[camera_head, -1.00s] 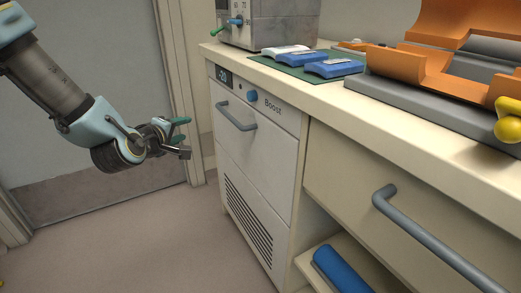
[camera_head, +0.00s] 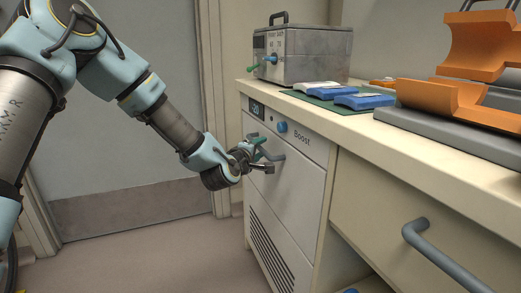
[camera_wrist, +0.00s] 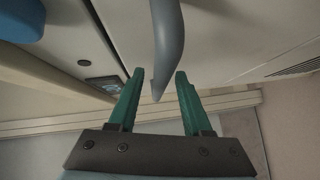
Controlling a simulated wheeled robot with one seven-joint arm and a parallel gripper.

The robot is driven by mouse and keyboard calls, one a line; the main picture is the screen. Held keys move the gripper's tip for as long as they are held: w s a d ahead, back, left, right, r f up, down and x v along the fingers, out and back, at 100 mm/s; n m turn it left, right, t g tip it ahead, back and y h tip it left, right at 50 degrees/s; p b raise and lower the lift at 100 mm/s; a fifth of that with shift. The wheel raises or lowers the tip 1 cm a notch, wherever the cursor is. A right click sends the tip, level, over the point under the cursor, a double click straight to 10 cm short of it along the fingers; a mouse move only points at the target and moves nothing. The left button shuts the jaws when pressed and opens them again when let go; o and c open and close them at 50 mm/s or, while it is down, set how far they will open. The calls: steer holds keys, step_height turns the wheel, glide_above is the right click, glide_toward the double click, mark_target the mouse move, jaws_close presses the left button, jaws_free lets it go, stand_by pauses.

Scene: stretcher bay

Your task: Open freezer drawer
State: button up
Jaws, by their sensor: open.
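The freezer drawer (camera_head: 296,190) is a pale front under the counter, with a small display (camera_head: 257,108) and a blue Boost knob (camera_head: 282,127) above it. It looks shut. Its grey bar handle (camera_head: 273,155) is partly hidden behind my gripper (camera_head: 262,154) in the head view. In the wrist view the handle (camera_wrist: 167,45) comes down from the top, and its lower end lies between the two green fingers of my gripper (camera_wrist: 155,95). The fingers are open and apart from each other. I cannot tell whether either touches the handle.
A second drawer (camera_head: 385,215) with a grey handle (camera_head: 440,255) is to the right. The counter bears a grey metal box (camera_head: 310,55), blue packs (camera_head: 365,101) on a green mat and orange holders (camera_head: 450,100). Floor (camera_head: 170,255) in front of the freezer is clear.

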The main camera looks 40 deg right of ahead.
steer(key=shift+w+d, duration=0.15)
steer(key=shift+d, duration=0.1)
jaws_close()
stand_by(1.4)
